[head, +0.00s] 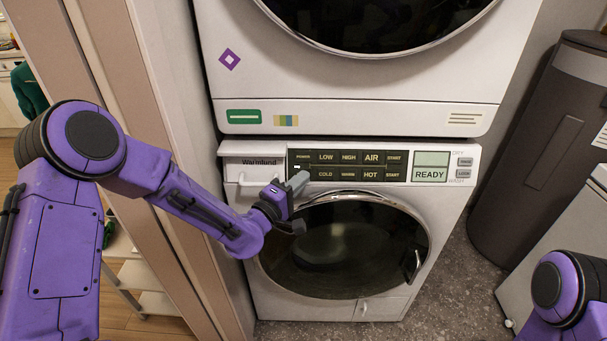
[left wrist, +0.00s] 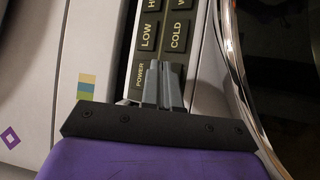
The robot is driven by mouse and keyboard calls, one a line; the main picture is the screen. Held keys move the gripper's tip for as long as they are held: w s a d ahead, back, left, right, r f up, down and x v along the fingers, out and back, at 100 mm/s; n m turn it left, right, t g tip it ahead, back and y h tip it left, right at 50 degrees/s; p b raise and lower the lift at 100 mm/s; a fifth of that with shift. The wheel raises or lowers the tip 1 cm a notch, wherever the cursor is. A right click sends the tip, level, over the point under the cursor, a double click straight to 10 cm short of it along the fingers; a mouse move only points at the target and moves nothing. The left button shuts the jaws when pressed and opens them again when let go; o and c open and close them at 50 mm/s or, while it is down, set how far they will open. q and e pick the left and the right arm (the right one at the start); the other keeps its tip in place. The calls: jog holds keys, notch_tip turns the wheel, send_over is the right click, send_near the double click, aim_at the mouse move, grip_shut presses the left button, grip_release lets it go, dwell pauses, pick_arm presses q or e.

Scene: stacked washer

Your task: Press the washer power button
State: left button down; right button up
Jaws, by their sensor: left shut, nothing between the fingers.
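The washer (head: 340,308) is the lower machine in the head view, with a dark control panel (head: 345,165) across its front top. The power button (head: 302,156) is at the panel's left end, above a small lit white mark. My left gripper (head: 298,182) is shut and empty, with its tips at the lower left of the panel. In the left wrist view, the shut fingers (left wrist: 165,88) lie right beside the POWER label (left wrist: 140,74) and hide part of that key. I cannot tell whether they touch it. My right gripper is out of view.
The display (head: 430,174) reads READY. Other keys, such as LOW (head: 326,157) and COLD (head: 326,174), sit close by. The round door (head: 345,250) is shut below. A second machine (head: 350,90) is stacked above. A wooden frame stands at left, a dark cylinder (head: 540,150) at right.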

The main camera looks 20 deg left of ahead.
pick_arm(q)
jog(key=shift+w+a+f, duration=0.1)
jog(key=shift+w+f, duration=0.1)
jog(key=shift+w, duration=0.2)
jog(key=shift+w, duration=0.1)
dwell(0.3)
jog(key=shift+s+r, duration=0.25)
jog(key=shift+s, duration=0.3)
jog(key=s+d+r+p, duration=0.1)
jog(key=s+r, duration=0.1)
jog(key=s, duration=0.3)
jog(key=shift+s+d+r+p, duration=0.15)
jog(key=shift+d+p, duration=0.15)
jog(key=shift+d, duration=0.05)
jog(key=c, duration=1.8)
grip_release()
